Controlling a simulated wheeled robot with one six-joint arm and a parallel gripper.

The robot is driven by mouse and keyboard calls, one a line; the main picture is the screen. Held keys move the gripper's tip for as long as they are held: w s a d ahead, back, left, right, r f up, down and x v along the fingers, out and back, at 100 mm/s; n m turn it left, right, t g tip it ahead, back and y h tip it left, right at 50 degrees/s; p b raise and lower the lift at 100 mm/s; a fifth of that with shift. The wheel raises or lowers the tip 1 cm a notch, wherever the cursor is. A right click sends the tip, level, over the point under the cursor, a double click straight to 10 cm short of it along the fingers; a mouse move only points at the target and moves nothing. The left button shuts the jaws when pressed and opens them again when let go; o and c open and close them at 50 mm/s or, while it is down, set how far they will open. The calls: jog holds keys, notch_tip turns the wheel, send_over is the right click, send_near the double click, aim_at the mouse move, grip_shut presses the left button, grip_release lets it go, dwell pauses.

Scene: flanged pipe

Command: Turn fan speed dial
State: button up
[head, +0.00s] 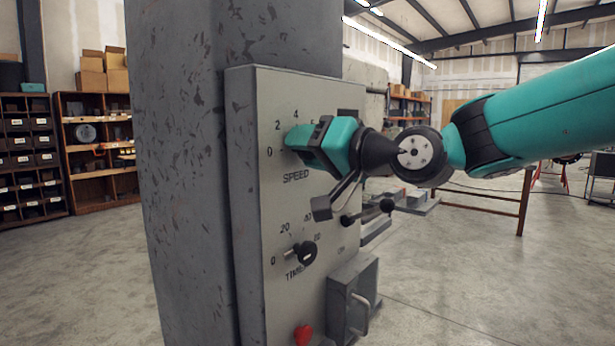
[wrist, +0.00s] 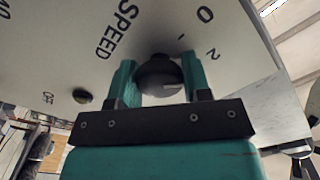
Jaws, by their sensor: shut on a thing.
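The fan speed dial (wrist: 160,75) is a dark round knob on the grey panel, seen in the wrist view between my gripper's two fingers. My gripper (wrist: 162,85) has one teal finger on each side of it and is shut on it. In the head view my gripper (head: 300,138) reaches the panel from the right at the SPEED scale, with the figures 0, 2 and 4 showing around it. There the gripper hides the dial. The dial's pointer setting cannot be read.
The grey panel (head: 250,215) is mounted on a thick grey column (head: 180,160). Below sit a black TIME dial (head: 303,253), a black-knobbed lever (head: 367,212), a red knob (head: 302,335) and a grey box with a handle (head: 350,300). Open floor lies to the right.

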jog(key=n+b, duration=0.3)
jog(key=b, duration=0.2)
jog(key=shift+f+n, duration=0.4)
jog(key=n+b, duration=0.2)
jog(key=b, duration=0.1)
jog(key=shift+r+n, duration=0.15)
jog(key=shift+n, duration=0.25)
jog(key=shift+r+n+b, duration=0.1)
jog(key=shift+n+b, duration=0.5)
jog(key=shift+b, duration=0.1)
jog(key=shift+r, duration=0.1)
jog(key=o, duration=0.9)
jog(key=b+v, duration=0.4)
jog(key=v, duration=1.3)
jog(key=shift+s+d, duration=0.15)
